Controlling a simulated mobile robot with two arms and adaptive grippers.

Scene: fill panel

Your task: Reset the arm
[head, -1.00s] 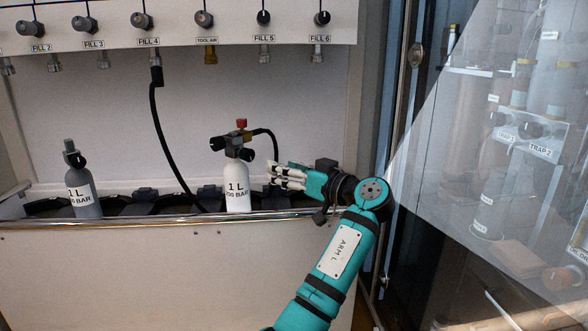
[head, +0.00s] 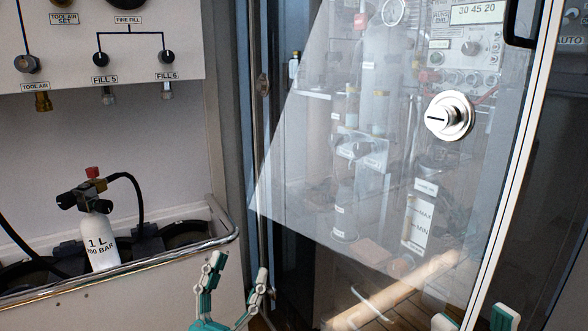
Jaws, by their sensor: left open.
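My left gripper (head: 238,268) shows at the bottom centre of the head view, its pale and teal fingers pointing up and spread apart with nothing between them. It is to the right of the white 1 L bottle (head: 101,245) and apart from it. The bottle stands upright behind the metal rail, with a black valve, a red knob and a black hose on top. Pale and teal tips, seemingly of my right gripper (head: 473,318), just enter at the bottom right. The rest of it is cut off, so its opening is unclear.
A fill panel (head: 80,70) with knobs and fittings hangs at the upper left. The metal rail (head: 150,268) ends in a rounded corner near my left gripper. A glass door (head: 300,190) with a round lock (head: 449,116) fills the right, with equipment behind it.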

